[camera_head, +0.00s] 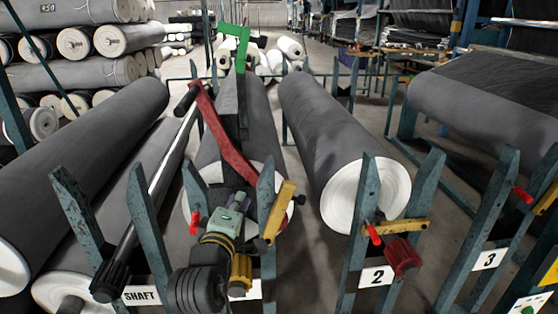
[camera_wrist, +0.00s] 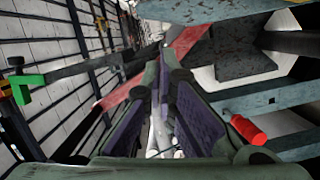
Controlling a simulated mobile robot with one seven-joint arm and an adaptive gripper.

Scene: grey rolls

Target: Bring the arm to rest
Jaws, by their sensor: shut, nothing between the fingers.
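My gripper (camera_head: 238,199) is low in the middle of the head view, in front of the near end of a grey roll (camera_head: 262,115) and between two teal uprights. In the wrist view my gripper (camera_wrist: 164,72) shows its two fingers drawn together, with nothing held between them. A red bar (camera_head: 226,137) slants down behind it in the head view; the red bar also shows past the fingertips in the wrist view (camera_wrist: 185,45). I cannot tell how near the bar is to the fingers. Part of the wrist is hidden behind my own dark arm parts.
Another grey roll (camera_head: 330,130) lies to the right, and a long shaft (camera_head: 160,175) to the left. A green bracket (camera_head: 236,46) stands farther back. Open floor (camera_head: 440,185) shows at right.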

